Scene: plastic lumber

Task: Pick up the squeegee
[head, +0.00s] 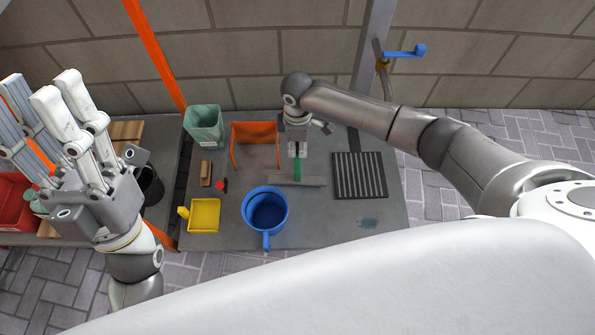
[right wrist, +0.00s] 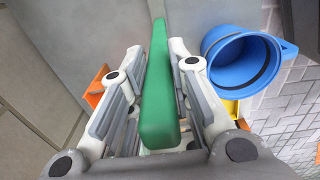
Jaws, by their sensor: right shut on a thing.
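The squeegee has a green handle (right wrist: 160,95) and a long grey head (head: 312,181) that shows in the head view near the middle of the grey table (head: 330,225). My right gripper (head: 297,155) is shut on the green handle, with its fingers on both sides of it in the right wrist view. I cannot tell whether the head of the squeegee touches the tabletop. My left gripper (head: 38,95) is at the left of the head view, open and empty, fingers pointing up, well away from the squeegee.
A blue bucket or mug (head: 267,211) stands just in front of the squeegee. A yellow tray (head: 204,216), a brush (head: 206,173), an orange dustpan-like piece (head: 254,133) and a green bin (head: 204,125) lie to the left. A dark ribbed mat (head: 360,176) lies right.

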